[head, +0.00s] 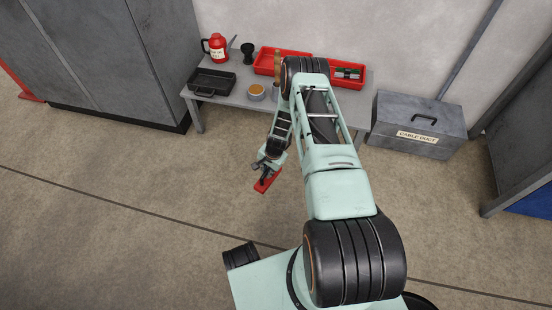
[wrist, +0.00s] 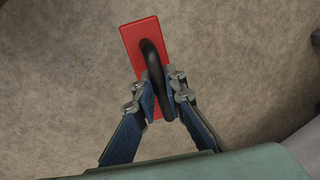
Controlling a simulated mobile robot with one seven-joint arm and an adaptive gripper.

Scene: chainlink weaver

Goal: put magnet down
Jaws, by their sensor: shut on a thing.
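The magnet is a red block (head: 267,181) with a dark handle. In the head view it hangs at my gripper (head: 264,168), in front of the low grey bench and apart from it. In the wrist view the red block (wrist: 138,40) lies beyond the fingers, and its black loop handle (wrist: 154,66) sits between them. My gripper (wrist: 161,91) is shut on this handle. The floor shows behind the magnet, and its height above the floor is hard to tell.
The grey bench (head: 228,97) holds a red can (head: 216,46), a black tray (head: 211,80), a small round tin (head: 257,92) and red trays (head: 267,61). A grey box (head: 418,123) labelled "CABLE DUCT" stands right of it. Grey cabinets (head: 105,60) stand left. The floor (head: 130,190) at left is clear.

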